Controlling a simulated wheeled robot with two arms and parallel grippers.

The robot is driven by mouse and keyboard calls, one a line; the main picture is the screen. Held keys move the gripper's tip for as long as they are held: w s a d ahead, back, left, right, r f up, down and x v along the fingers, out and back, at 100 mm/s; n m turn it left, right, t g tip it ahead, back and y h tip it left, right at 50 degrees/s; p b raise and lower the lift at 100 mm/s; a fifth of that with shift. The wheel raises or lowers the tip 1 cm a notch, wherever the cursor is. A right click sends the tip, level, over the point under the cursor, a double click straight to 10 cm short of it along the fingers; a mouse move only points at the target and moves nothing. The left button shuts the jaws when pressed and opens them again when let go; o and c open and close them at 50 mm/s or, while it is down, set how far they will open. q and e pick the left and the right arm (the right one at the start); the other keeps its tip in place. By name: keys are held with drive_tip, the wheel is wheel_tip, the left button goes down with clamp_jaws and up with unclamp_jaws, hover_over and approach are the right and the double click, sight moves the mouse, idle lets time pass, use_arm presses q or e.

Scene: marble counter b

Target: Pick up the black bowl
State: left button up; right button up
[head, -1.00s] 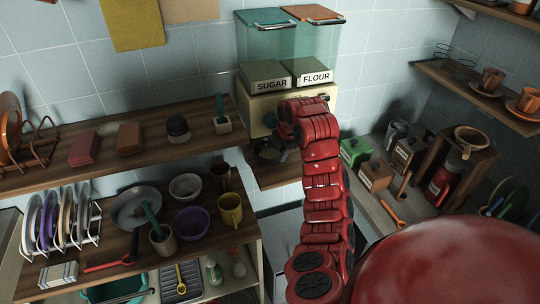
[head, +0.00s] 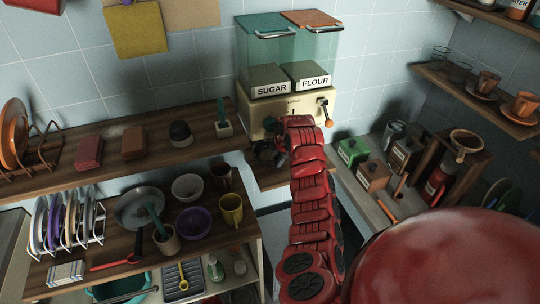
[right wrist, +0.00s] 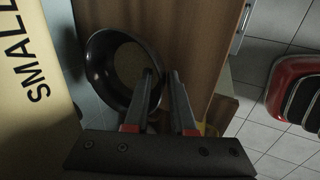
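The black bowl (right wrist: 97,68) shows in the right wrist view, resting on a brown wooden surface (right wrist: 205,45) just beyond my right gripper's fingertips. The right gripper (right wrist: 161,75) is open. Its left finger overlaps the bowl's lower right part in the picture, and its right finger is just outside the rim. I cannot tell whether the fingers touch the bowl. In the head view my right gripper (head: 267,152) is a small dark shape in front of the cream dispenser, partly hidden by my red arm. I cannot make out the bowl there. My left gripper is not in view.
The cream dispenser (head: 258,122) with SUGAR and FLOUR bins stands behind the gripper. A cream side lettered SMALL (right wrist: 32,85) is close left of the bowl. Shelves with a purple bowl (head: 194,222) and yellow mug (head: 231,209) lie left; green and brown boxes (head: 353,151) stand right.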

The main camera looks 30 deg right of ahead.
clamp_jaws()
idle(1.1)
